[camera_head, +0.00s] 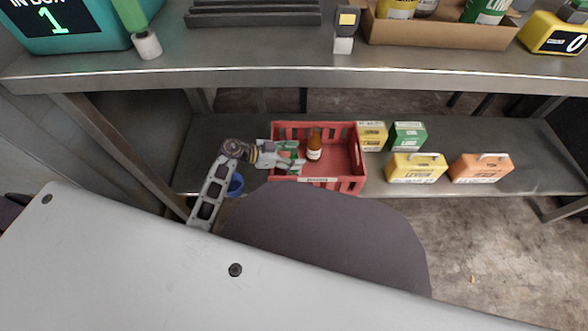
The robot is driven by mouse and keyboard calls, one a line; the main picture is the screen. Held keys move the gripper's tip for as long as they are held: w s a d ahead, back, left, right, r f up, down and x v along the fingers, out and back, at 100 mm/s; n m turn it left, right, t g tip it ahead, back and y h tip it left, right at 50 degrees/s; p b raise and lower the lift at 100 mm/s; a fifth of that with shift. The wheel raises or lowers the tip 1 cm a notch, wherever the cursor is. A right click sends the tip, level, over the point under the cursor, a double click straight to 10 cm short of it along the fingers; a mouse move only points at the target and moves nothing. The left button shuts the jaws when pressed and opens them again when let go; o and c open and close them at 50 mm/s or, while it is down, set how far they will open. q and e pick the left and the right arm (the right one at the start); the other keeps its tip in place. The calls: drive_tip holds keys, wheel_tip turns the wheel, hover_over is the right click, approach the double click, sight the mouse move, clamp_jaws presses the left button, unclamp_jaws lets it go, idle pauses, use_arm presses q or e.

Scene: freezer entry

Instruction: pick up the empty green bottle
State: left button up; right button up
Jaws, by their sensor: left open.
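A red crate (345,180) stands on the lower shelf. An upright brown-orange bottle with a pale label (314,148) is inside it. My left gripper (293,157) reaches over the crate's left side, its jaws open, left of the brown bottle. Green patches show at the jaws; they are too small to tell whether they are a green bottle or parts of the gripper. No clearly recognisable green bottle shows in the crate. My right gripper is out of view.
Yellow and green cartons (407,136) stand right of the crate, with a yellow carton (416,168) and an orange carton (481,168) in front. A blue round container (235,185) is beside my left arm. The upper counter (250,58) overhangs the shelf.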

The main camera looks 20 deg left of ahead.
use_arm(q)
drive_tip(key=shift+c, duration=0.2)
idle(0.3)
drive_tip(key=c, duration=1)
drive_tip(key=shift+r, duration=0.15)
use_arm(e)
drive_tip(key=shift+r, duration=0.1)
use_arm(q)
drive_tip(key=shift+r+p, duration=0.95)
drive_tip(key=shift+r, duration=0.4)
wheel_tip(320, 180, up, 5)
drive_tip(key=p, duration=0.3)
drive_tip(key=shift+r, duration=0.15)
drive_tip(key=shift+r+p, duration=0.45)
drive_tip(key=shift+r, duration=0.45)
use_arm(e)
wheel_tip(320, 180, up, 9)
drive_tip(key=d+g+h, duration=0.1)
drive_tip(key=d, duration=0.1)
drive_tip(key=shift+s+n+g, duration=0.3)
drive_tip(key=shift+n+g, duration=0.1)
